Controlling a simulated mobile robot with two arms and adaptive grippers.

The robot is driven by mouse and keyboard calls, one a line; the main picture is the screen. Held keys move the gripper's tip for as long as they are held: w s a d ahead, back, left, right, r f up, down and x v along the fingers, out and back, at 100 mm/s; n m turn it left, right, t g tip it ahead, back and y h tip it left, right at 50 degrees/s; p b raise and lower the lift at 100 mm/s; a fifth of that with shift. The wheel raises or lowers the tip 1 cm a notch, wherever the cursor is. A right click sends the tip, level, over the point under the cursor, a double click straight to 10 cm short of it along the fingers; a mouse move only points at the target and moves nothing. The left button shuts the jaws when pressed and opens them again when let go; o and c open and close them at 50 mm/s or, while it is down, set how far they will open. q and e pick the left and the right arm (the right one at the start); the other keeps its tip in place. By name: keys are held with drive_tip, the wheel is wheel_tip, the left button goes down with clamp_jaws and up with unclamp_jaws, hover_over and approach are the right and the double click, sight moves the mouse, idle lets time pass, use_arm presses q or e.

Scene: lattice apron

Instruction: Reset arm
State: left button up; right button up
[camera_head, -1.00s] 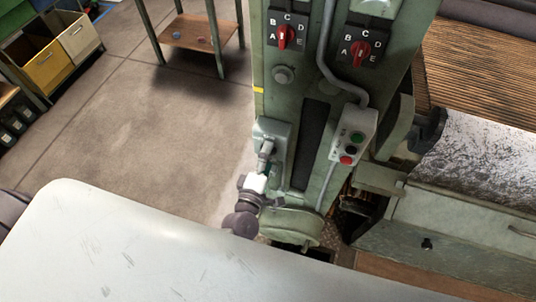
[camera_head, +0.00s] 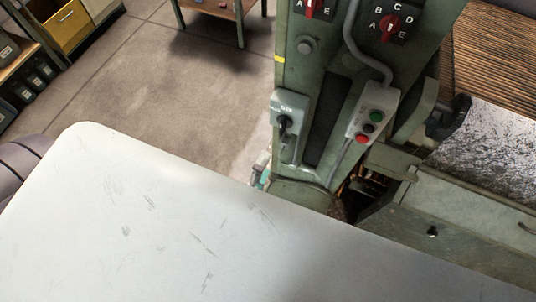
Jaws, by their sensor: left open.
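My left gripper (camera_head: 262,172) shows only as a small pale and teal sliver at the lower left edge of the green machine column. Most of it is hidden, and no thing shows between its fingers. It is below and left of a grey-green switch box (camera_head: 290,104) with a black handle (camera_head: 284,123), apart from it. My right gripper is not in view.
The green machine column (camera_head: 325,130) carries a button box (camera_head: 372,115) with green, black and red buttons, and red rotary switches (camera_head: 390,27) above. A drawer cabinet (camera_head: 470,215) stands at right. Open floor (camera_head: 170,90) lies left, with a small table (camera_head: 220,8) and yellow bin (camera_head: 58,25) beyond.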

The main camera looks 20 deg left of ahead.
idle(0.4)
use_arm(q)
drive_tip(key=s+f+m+g+h, duration=0.15)
drive_tip(key=f+m, duration=0.25)
drive_tip(key=f, duration=0.4)
drive_tip(key=s+a+f+m+g, duration=0.1)
drive_tip(key=s+f+m+g, duration=0.15)
drive_tip(key=f, duration=0.45)
drive_tip(key=s+f+m+g+h, duration=0.1)
drive_tip(key=f+m+g, duration=0.2)
drive_tip(key=f+m, duration=0.35)
drive_tip(key=s+a+f+m+g+y, duration=0.1)
drive_tip(key=s+a+f+m+g, duration=0.2)
drive_tip(key=s+f, duration=0.6)
drive_tip(key=s+a+f+m+g+y, duration=0.2)
drive_tip(key=s+a+f+m+g, duration=0.2)
drive_tip(key=s+f, duration=0.5)
drive_tip(key=s+a+g, duration=0.2)
drive_tip(key=s+g, duration=0.1)
drive_tip(key=shift+s+a+f, duration=0.15)
drive_tip(key=shift+s+a, duration=0.05)
